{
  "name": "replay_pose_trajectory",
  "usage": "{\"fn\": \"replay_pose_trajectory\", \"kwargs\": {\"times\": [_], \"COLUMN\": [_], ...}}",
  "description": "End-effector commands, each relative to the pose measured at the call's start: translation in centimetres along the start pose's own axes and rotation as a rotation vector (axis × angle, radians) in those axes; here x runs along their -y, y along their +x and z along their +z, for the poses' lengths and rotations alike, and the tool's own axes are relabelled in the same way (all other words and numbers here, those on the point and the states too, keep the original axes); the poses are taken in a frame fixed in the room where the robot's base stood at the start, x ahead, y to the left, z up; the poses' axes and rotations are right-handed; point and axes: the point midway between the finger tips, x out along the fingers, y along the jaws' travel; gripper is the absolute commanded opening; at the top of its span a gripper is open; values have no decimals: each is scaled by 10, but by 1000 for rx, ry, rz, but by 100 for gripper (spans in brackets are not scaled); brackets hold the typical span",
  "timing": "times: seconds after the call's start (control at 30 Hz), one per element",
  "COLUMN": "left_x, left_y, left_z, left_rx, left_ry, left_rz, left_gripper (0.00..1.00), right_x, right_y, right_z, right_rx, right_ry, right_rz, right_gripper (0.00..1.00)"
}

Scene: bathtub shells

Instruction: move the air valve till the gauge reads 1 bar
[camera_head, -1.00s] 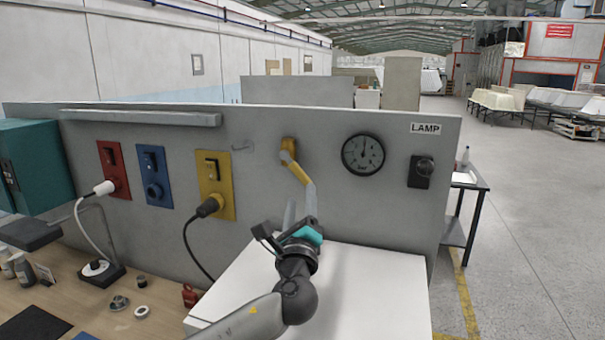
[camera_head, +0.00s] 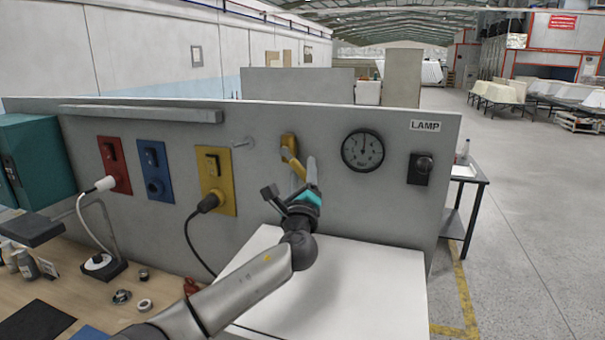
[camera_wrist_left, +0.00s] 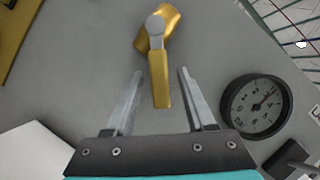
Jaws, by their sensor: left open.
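The yellow air valve (camera_head: 288,143) is on the grey panel left of the gauge. Its lever slants down and right, partly hidden by my gripper. My left gripper (camera_head: 301,180) is open at the lever. In the left wrist view the yellow lever (camera_wrist_left: 160,83) lies between the two spread fingers (camera_wrist_left: 160,72), with a gap on each side. The gauge (camera_wrist_left: 256,106) shows at right there. My right gripper is not in view.
Yellow (camera_head: 215,180), blue (camera_head: 154,174) and red (camera_head: 114,165) socket plates are left of the valve, two with plugged cables. A lamp switch (camera_head: 420,169) is right of the gauge. A white tabletop (camera_head: 350,290) lies below, clear.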

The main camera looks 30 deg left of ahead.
Motion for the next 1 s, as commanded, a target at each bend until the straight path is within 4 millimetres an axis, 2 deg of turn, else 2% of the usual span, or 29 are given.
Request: {"fn": "replay_pose_trajectory", "kwargs": {"times": [0.07, 0.5, 1.0], "left_x": [0, 0, 0], "left_y": [0, 0, 0], "left_z": [0, 0, 0], "left_rx": [0, 0, 0], "left_ry": [0, 0, 0], "left_rz": [0, 0, 1], "left_gripper": [48, 0, 0], "right_x": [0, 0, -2], "right_y": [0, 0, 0], "right_z": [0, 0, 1], "right_rx": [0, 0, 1], "right_ry": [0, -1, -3], "right_rz": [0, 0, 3], "right_gripper": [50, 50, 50]}}
